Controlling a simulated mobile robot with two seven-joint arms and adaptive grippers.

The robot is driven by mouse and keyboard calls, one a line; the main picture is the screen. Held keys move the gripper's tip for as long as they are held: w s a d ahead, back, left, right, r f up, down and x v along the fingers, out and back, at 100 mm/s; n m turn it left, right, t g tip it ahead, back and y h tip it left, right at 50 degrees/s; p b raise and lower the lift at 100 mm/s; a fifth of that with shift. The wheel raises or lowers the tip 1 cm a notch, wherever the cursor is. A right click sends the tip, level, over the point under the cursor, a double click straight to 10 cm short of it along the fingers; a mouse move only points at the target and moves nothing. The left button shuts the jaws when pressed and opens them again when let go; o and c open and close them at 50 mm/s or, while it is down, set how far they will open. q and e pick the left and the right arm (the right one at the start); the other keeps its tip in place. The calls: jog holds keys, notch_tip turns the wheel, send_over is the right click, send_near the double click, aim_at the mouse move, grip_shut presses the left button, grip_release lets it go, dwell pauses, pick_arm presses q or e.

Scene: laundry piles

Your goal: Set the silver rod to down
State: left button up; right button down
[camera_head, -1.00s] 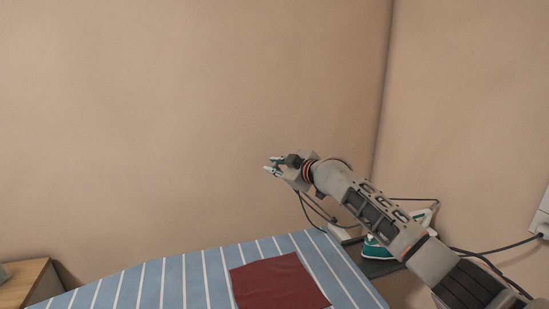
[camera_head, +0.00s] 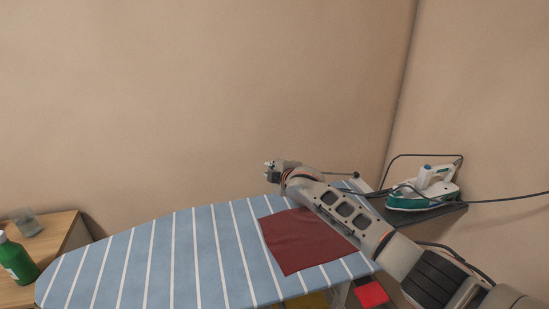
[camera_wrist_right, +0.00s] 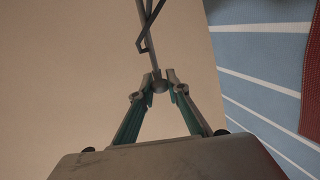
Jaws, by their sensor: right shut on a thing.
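The silver rod (camera_wrist_right: 147,40) is a thin grey bar in the right wrist view, with a bent side piece along it and a rounded end between my fingertips. My right gripper (camera_wrist_right: 158,82) is shut on that rounded end. In the head view, my right gripper (camera_head: 268,171) is beyond the far edge of the blue striped ironing board (camera_head: 140,262), in front of the wall. The rod cannot be made out clearly at the gripper there. My left gripper is not in view.
A dark red cloth (camera_head: 300,242) lies on the board, partly behind my right arm. A white and teal iron (camera_head: 425,192) with a cable rests on a dark stand at right. A green bottle (camera_head: 17,262) and a glass (camera_head: 27,222) stand on a wooden cabinet (camera_head: 62,232) at left.

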jog(key=shift+n+h, duration=0.4)
jog(key=shift+s+a+f+b, duration=0.1)
jog(key=shift+f+b, duration=0.1)
jog(key=shift+f, duration=0.55)
jog(key=shift+w+a+f+b, duration=0.1)
jog(key=shift+a+f+b, duration=0.1)
jog(key=shift+f, duration=0.55)
jog(key=shift+s+a+f+b, duration=0.1)
jog(key=shift+f+b, duration=0.1)
jog(key=shift+f, duration=0.55)
jog(key=shift+d, duration=0.1)
jog(key=c, duration=1.9)
grip_release()
jog(key=shift+s+r, duration=0.1)
jog(key=v, duration=1.1)
jog(key=shift+s+d, duration=0.1)
jog(key=shift+s, duration=0.1)
jog(key=shift+s+d, duration=0.1)
jog(key=shift+s, duration=0.1)
